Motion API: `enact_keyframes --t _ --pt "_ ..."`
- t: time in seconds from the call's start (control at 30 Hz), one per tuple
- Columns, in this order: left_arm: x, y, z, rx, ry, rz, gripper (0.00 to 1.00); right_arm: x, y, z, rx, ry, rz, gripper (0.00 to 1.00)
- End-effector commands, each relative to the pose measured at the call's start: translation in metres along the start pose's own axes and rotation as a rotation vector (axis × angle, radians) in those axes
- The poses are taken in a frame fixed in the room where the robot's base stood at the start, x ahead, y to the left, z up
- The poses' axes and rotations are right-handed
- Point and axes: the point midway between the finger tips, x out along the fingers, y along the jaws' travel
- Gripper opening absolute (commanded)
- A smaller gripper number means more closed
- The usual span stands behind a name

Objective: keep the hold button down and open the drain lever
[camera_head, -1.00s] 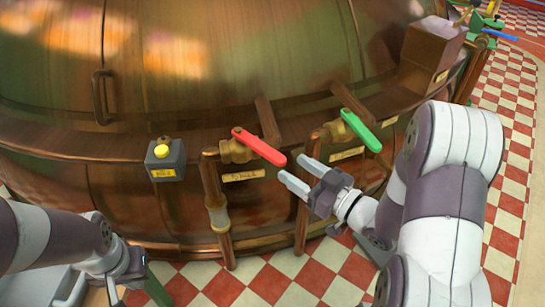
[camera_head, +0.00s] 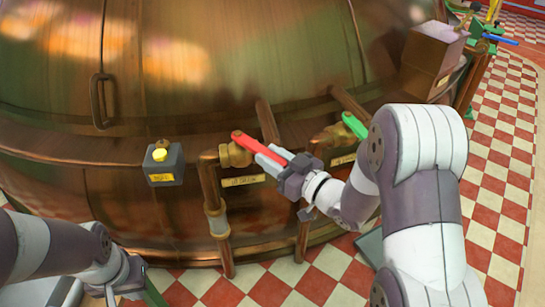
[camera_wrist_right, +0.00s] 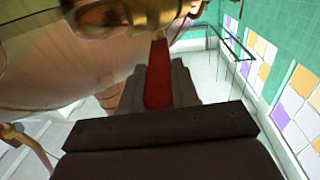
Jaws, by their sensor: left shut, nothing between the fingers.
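The yellow button (camera_head: 160,155) sits on top of a small grey box (camera_head: 165,170) on the copper kettle's front; nothing touches it. The red lever (camera_head: 241,138) is on a brass valve right of the box, slanting down to the right. My right gripper (camera_head: 270,155) has its fingers on either side of the red lever's outer end and looks closed on it. The right wrist view shows the lever (camera_wrist_right: 158,80) filling the gap between the grey fingers. My left gripper (camera_head: 112,294) is shut and empty, low at the left, well below the button box.
A green lever (camera_head: 354,125) on a second valve is just right of my right gripper, partly hidden by my right arm. Copper pipes (camera_head: 214,200) run down beneath the valves. Tags under the valves are too small to read. Clear kettle surface lies between my left gripper and the button.

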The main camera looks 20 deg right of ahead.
Motion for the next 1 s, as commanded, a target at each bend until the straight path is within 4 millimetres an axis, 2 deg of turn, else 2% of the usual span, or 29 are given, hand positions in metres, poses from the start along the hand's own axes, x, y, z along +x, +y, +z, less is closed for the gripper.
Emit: enact_keyframes --t 0.17,0.33,0.5,0.87,0.9,0.93,1.0 --pt "-0.006 0.0 -0.001 0.0 0.0 0.0 0.0 0.002 0.007 -0.004 -0.002 0.005 -0.048 0.0" --pt "-0.025 0.0 -0.003 0.0 0.0 0.0 0.0 0.005 0.03 -0.007 -0.003 0.006 -0.236 0.0" --pt "-0.034 0.0 -0.004 0.0 0.0 0.0 0.0 0.009 0.043 -0.005 -0.003 0.005 -0.382 0.0" --pt "-0.033 0.0 -0.004 0.0 0.0 0.0 0.0 0.01 0.045 -0.002 -0.005 0.004 -0.41 0.0" --pt "-0.033 0.0 -0.004 0.0 0.0 0.0 0.0 0.01 0.045 -0.002 -0.005 0.004 -0.41 0.43" --pt "-0.033 0.0 -0.004 0.0 0.0 0.0 0.0 0.01 0.045 -0.002 -0.005 0.004 -0.41 0.52" --pt "-0.033 0.0 -0.004 0.0 0.0 0.0 0.0 0.01 0.045 -0.002 -0.004 0.003 -0.41 0.55"
